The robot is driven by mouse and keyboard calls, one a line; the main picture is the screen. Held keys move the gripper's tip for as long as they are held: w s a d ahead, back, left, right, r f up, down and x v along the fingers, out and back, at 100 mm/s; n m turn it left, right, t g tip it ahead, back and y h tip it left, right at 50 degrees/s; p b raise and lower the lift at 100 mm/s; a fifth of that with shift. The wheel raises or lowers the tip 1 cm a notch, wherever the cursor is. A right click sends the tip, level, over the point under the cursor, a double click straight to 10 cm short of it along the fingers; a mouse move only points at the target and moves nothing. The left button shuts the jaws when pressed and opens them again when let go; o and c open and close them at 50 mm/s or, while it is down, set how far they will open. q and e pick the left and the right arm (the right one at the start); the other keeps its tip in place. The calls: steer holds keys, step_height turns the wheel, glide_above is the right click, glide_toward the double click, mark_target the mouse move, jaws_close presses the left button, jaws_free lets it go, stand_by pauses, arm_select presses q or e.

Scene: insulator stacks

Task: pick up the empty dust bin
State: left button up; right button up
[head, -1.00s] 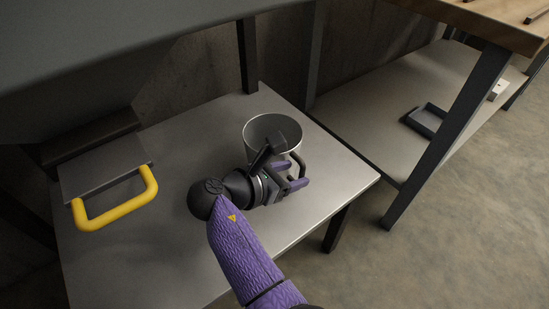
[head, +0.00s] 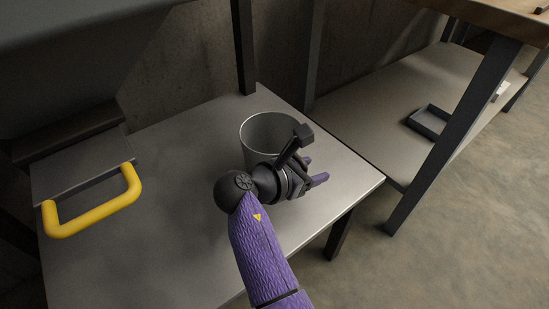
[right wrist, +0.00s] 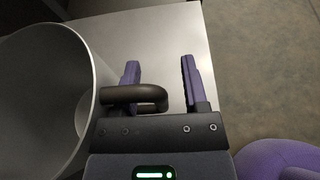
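The dust bin (head: 262,130) is a grey, round, open-topped bucket standing upright on the grey metal table. Its visible inside looks empty. My right gripper (head: 315,171) is just in front and to the right of it, partly covering its lower side. In the right wrist view the bin (right wrist: 40,100) fills the left side. There my right gripper (right wrist: 160,77) is open, its two purple fingers well apart. A dark curved handle (right wrist: 145,94) crosses by the left finger, and its rounded end lies between the fingers. Whether it touches the finger I cannot tell. My left gripper is out of view.
A dustpan-like grey piece with a yellow handle (head: 95,214) lies at the table's left. The table (head: 190,165) is bare between them. A lower shelf with a small dark tray (head: 428,121) stands at the right, with dark posts beside it.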

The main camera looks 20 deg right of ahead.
jaws_close()
stand_by(1.2)
